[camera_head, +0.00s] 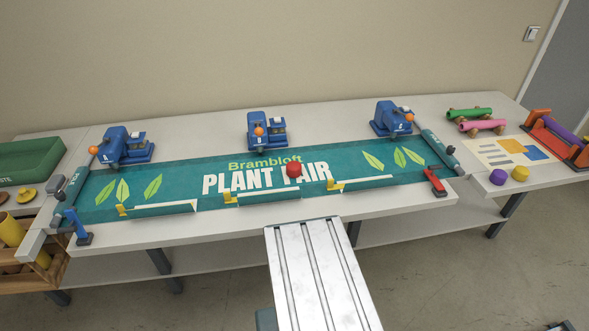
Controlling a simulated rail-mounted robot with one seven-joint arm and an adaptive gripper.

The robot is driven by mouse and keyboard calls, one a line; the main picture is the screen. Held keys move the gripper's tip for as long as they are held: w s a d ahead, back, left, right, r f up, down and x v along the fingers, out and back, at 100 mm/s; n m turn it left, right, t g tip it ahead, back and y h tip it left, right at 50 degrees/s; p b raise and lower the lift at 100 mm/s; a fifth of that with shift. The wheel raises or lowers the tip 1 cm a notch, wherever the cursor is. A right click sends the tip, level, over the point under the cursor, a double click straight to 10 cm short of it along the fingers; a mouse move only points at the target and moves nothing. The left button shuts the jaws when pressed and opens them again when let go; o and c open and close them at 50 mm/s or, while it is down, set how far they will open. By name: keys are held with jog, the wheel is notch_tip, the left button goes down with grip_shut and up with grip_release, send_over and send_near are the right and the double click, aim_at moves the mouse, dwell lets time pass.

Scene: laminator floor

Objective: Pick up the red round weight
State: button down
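The red round weight (293,170) sits on the green "Plant Fair" banner (209,201), close to the middle and partly over the white lettering. The banner lies flat across the long light table (380,206), and the weight stands apart from the blue machines behind it. My gripper is not in view.
Three blue machines with orange knobs stand behind the banner: left (121,146), middle (266,132) and right (391,119). Yellow-tabbed strips lie along its front edge. A blue clamp (76,226) and a red clamp (434,181) stand at the front corners. A green tray (30,158) is far left.

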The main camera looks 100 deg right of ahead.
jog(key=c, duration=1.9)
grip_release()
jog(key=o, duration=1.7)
